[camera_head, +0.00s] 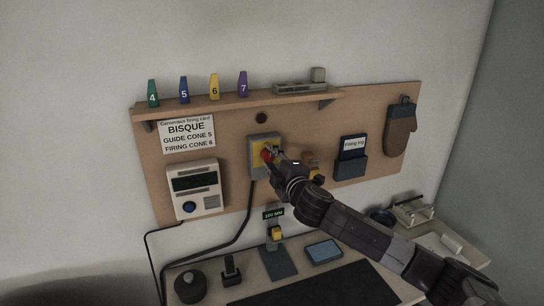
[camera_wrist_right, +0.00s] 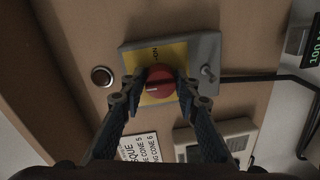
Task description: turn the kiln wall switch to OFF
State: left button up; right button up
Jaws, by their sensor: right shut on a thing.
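The kiln wall switch is a grey box (camera_head: 256,143) with a yellow plate and a red rotary knob (camera_head: 267,154), mounted on the brown wall board. In the right wrist view the red knob (camera_wrist_right: 160,82) sits on the yellow plate (camera_wrist_right: 173,53), where the word ON can be read beside it. A pale mark shows on the knob's face. My right gripper (camera_head: 275,157) reaches the knob from the right, and its two fingers are shut on the knob's sides. The fingers and wrist hide part of the plate in the head view. My left gripper is not in view.
A controller box (camera_head: 194,190) hangs left of the switch, below the firing card (camera_head: 187,133). A shelf (camera_head: 235,103) with numbered cones runs above. A blue log holder (camera_head: 350,165) and a mitt (camera_head: 400,128) hang to the right. A black cable drops from the switch.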

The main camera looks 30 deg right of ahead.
dwell(0.3)
jog(key=o, duration=1.2)
jog(key=shift+c, duration=0.2)
jog(key=f+v, duration=0.1)
jog(key=v, duration=1.1)
jog(key=shift+r, duration=0.4)
